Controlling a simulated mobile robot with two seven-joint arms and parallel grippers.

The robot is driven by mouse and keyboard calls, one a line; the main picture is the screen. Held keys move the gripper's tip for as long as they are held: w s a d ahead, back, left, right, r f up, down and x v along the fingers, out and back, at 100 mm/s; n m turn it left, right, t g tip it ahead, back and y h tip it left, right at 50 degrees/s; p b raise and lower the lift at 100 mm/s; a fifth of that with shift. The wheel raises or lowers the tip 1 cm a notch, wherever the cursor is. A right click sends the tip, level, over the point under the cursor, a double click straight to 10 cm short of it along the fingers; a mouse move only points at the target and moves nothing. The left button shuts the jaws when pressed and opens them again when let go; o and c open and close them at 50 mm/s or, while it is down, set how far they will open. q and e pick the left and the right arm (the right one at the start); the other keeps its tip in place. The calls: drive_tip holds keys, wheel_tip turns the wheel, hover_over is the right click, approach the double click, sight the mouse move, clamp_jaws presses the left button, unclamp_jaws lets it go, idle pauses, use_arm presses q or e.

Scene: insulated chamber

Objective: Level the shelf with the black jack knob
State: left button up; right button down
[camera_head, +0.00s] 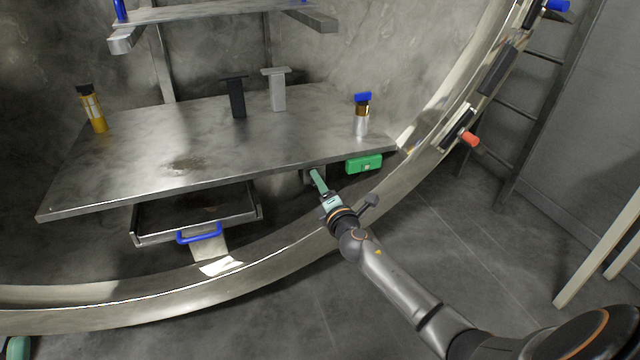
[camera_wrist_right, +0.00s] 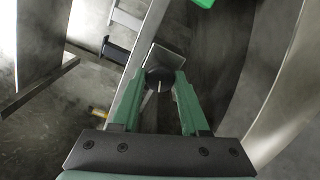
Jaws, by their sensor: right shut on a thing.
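The metal shelf (camera_head: 215,150) spans the chamber opening and appears slanted in the head view, its left front corner lower in the picture. The black jack knob (camera_wrist_right: 159,77) is round with a white mark, and sits under the shelf's front edge. My right gripper (camera_head: 316,178) reaches up to it from the lower right. In the wrist view the green fingers of my right gripper (camera_wrist_right: 160,80) are shut on the knob, one on each side. In the head view the knob is hidden by the gripper.
A green block (camera_head: 364,164) hangs at the shelf's right front edge. On the shelf stand a yellow bottle (camera_head: 94,112), a black post (camera_head: 236,98), a grey post (camera_head: 277,92) and a blue-capped vial (camera_head: 361,115). A blue-handled drawer (camera_head: 195,215) is below. The chamber rim (camera_head: 270,276) curves in front.

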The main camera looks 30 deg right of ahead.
use_arm(q)
drive_tip(key=shift+r, duration=0.15)
use_arm(e)
drive_tip(key=shift+n, duration=0.6)
drive_tip(key=shift+f+n, duration=0.1)
drive_tip(key=shift+n, duration=0.2)
drive_tip(key=shift+c, duration=2.1)
unclamp_jaws()
use_arm(q)
drive_tip(key=w+f+n+y+p, duration=0.2)
drive_tip(key=w+f+n+y, duration=0.2)
drive_tip(key=f+y, duration=0.1)
drive_tip(key=shift+w+a+f+n+g+y, duration=0.3)
drive_tip(key=shift+w+a+f+y, duration=0.1)
drive_tip(key=shift+f, duration=0.25)
use_arm(e)
drive_tip(key=v, duration=1.2)
drive_tip(key=shift+s, duration=0.25)
